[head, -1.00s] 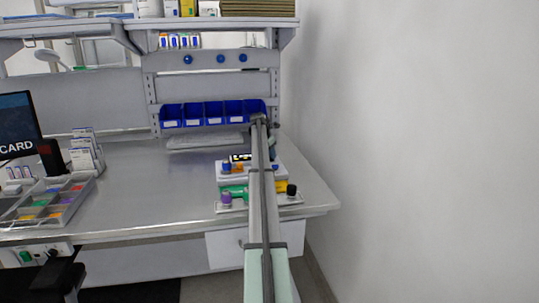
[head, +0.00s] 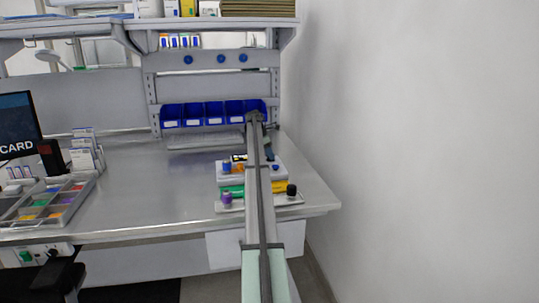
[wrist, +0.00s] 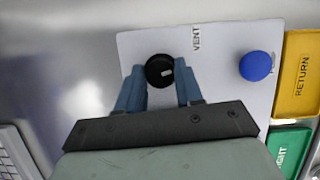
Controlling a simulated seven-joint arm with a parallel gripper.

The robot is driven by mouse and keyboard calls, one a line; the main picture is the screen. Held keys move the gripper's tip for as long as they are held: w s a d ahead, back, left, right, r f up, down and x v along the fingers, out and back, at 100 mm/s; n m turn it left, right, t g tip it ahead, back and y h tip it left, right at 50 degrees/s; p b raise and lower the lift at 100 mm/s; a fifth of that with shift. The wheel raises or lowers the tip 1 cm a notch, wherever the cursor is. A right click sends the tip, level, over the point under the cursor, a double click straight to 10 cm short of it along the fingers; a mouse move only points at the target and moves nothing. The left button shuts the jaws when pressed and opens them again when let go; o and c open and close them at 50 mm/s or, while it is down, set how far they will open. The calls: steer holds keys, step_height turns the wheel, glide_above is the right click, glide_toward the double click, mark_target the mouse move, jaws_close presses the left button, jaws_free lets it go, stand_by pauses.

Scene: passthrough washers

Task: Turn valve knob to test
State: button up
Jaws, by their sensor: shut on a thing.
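A round black knob (wrist: 159,71) with a small white mark sits on a white panel (wrist: 225,75) in the wrist view. My gripper (wrist: 160,78) has its two blue fingers on either side of this knob and is shut on it. The word VENT (wrist: 196,38) is printed on the panel just right of the fingertips. A blue knob (wrist: 255,66) stands apart to the right, with a partly covered label beside it. In the head view, my gripper (head: 268,147) is at the far side of the fixture (head: 262,201), and my arm hides the held knob.
A yellow RETURN block (wrist: 302,85) and a green block (wrist: 290,147) lie right of the panel. The fixture also carries a purple knob (head: 227,198) and a black knob (head: 291,190). Blue bins (head: 197,115) stand behind; a sorting tray (head: 45,208) lies left. The middle bench is clear.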

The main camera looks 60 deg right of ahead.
steer(key=m, duration=0.1)
steer(key=m+y, duration=0.1)
steer(key=m, duration=0.1)
steer(key=m+g, duration=0.1)
steer(key=m, duration=0.1)
steer(key=shift+w+d+y, duration=0.15)
steer(key=shift+d+y, duration=0.1)
steer(key=shift+y, duration=0.15)
steer(key=shift+m+y, duration=0.9)
steer(key=shift+m, duration=1.6)
steer(key=o, duration=1)
steer(key=shift+o, duration=0.2)
